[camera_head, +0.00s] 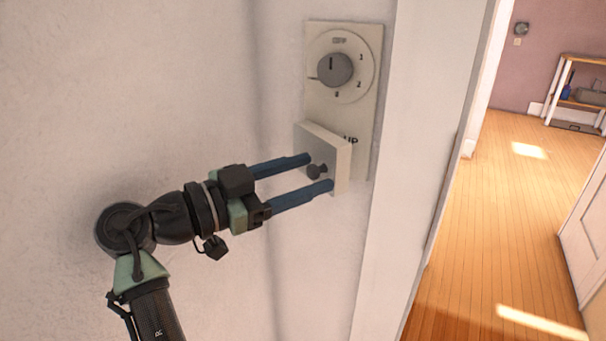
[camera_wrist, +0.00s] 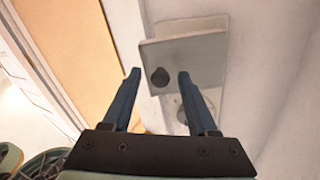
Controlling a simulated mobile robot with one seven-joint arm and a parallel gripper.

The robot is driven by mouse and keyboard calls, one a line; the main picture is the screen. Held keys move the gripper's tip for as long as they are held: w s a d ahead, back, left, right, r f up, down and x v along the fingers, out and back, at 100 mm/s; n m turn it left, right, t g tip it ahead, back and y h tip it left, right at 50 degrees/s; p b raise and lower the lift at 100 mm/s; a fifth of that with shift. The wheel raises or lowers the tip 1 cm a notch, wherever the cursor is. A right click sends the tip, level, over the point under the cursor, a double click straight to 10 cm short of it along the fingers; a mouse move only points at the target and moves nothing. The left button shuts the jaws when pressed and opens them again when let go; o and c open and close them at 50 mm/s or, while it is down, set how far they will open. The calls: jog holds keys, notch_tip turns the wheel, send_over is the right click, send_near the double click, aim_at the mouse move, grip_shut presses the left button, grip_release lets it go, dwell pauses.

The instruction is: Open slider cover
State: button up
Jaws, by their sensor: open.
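The slider cover (camera_head: 342,166) is a pale, box-like piece on the lower part of a wall plate (camera_head: 367,117). A small dark knob (camera_head: 317,171) stands out from its face. My gripper (camera_head: 320,172) is open, with its blue fingertips at the cover, one above and one below the knob. In the wrist view, the cover (camera_wrist: 188,52) is beyond the fingers, and the knob (camera_wrist: 160,76) shows between my gripper's fingertips (camera_wrist: 158,74), nearer the left one. I cannot tell if a finger touches the cover. Letters on the plate are partly hidden by the cover.
A round dial (camera_head: 334,68) with a grey knob and markings sits on the plate above the cover. A white door frame (camera_head: 420,130) stands just right of the plate. Beyond it is a room with an open wooden floor (camera_head: 500,200) and a shelf (camera_head: 575,90).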

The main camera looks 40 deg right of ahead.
jog(key=shift+r, duration=0.1)
notch_tip(320, 180, up, 10)
jog(key=p, duration=0.2)
dwell(0.4)
